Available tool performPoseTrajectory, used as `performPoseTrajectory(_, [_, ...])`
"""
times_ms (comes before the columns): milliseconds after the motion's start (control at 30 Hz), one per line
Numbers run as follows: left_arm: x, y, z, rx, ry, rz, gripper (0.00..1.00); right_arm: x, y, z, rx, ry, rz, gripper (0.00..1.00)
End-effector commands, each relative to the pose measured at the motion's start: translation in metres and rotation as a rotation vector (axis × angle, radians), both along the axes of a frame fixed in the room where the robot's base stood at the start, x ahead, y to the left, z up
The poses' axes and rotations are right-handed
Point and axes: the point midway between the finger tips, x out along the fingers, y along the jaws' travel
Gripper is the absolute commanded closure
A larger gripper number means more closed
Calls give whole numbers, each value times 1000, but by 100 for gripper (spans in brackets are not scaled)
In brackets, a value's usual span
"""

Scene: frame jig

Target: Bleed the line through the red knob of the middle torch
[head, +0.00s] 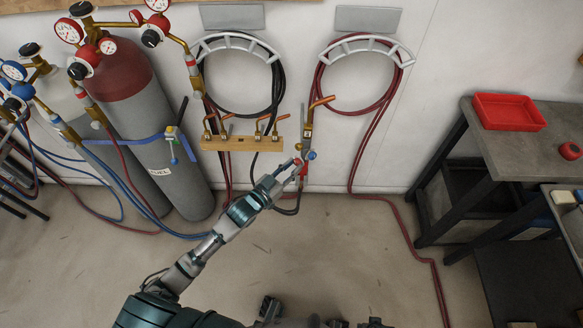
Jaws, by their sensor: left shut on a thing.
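My left gripper (293,168) reaches up from below to a brass torch (308,132) with a copper tip, hanging upright just right of a wooden rack (240,144). It is shut on a small red knob (298,161) at the torch's lower end; the fingers partly hide the knob. More brass torches with copper tips (262,127) stand in the rack to the left. I cannot tell from this view which torch counts as the middle one. My right gripper is not in view.
Gas cylinders (150,120) with gauges and a blue strap (140,138) stand at the left. Hoses hang on wall hooks and a red hose (420,258) runs over the floor. A dark workbench (510,145) with a red tray (507,111) stands right. The middle floor is clear.

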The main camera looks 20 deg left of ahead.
Motion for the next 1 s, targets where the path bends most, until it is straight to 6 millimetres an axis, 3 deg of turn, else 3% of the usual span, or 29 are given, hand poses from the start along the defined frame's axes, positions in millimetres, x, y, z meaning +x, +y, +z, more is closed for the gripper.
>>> performPoseTrajectory(33, [0, 0, -1, 1, 2, 0, 100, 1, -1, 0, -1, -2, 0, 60])
performPoseTrajectory(67, [0, 0, -1, 1, 2, 0, 70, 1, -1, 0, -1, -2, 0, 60])
performPoseTrajectory(167, [0, 0, -1, 1, 2, 0, 47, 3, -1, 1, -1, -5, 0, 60])
performPoseTrajectory(567, [-8, 3, -1, 1, 2, 0, 47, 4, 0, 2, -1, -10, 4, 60])
performPoseTrajectory(1000, [-88, 41, -3, 1, 5, -1, 47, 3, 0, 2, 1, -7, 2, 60])
